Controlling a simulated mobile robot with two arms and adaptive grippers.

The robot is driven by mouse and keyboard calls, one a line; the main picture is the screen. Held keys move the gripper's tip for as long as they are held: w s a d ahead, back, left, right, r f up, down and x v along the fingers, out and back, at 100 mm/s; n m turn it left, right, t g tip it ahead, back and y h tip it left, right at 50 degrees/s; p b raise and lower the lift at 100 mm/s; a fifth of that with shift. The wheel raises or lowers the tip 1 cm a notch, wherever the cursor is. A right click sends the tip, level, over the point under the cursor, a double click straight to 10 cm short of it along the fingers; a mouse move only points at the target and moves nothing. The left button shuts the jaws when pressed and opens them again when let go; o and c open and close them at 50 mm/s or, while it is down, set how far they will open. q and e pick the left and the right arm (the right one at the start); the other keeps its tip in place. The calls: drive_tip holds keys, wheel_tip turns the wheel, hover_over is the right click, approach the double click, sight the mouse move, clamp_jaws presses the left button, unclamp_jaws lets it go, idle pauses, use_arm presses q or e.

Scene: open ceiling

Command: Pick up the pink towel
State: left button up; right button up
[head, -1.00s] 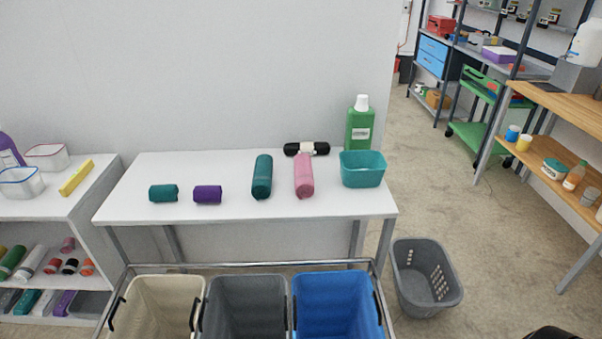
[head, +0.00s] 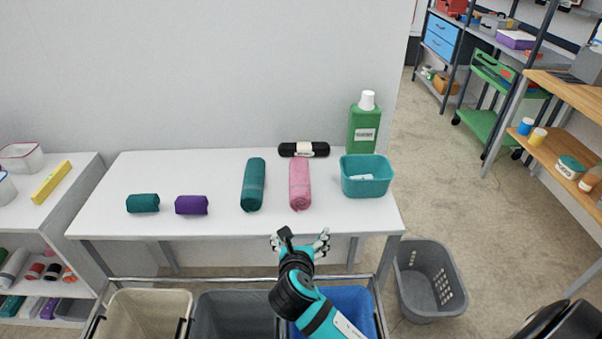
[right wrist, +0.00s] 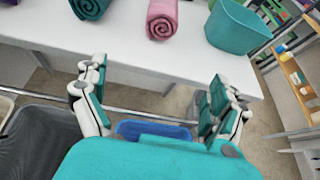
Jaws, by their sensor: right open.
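The pink towel (head: 300,185) is rolled up and lies lengthwise on the white table (head: 225,228), between a dark teal roll and a teal bin. Its spiral end shows at the top of the right wrist view (right wrist: 162,20). My right gripper (head: 301,241) is open and empty in front of the table's front edge, nearer to me than the towel and apart from it. My left gripper is not in view.
A dark teal roll (head: 253,185) lies left of the towel, a teal bin (head: 367,187) right, and a black roll (head: 303,149) behind. A green bottle (head: 363,128) stands at the back right. Beige, grey and blue bins (head: 352,300) stand below the table front.

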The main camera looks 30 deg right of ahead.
sight(301, 202)
drive_tip(key=w+d, duration=0.2)
drive_tip(key=w, duration=0.1)
drive_tip(key=w+d+f+n, duration=0.1)
drive_tip(key=w, duration=0.3)
drive_tip(key=w+d+f+n, duration=0.1)
drive_tip(key=w+d, duration=0.1)
drive_tip(key=w, duration=0.1)
drive_tip(key=shift+w+d+t, duration=0.25)
drive_tip(key=shift+d+t, duration=0.05)
drive_tip(key=shift+d, duration=0.05)
drive_tip(key=shift+b+x, duration=0.55)
drive_tip(key=shift+x, duration=2.6)
drive_tip(key=shift+a, duration=0.1)
drive_tip(key=c, duration=1.3)
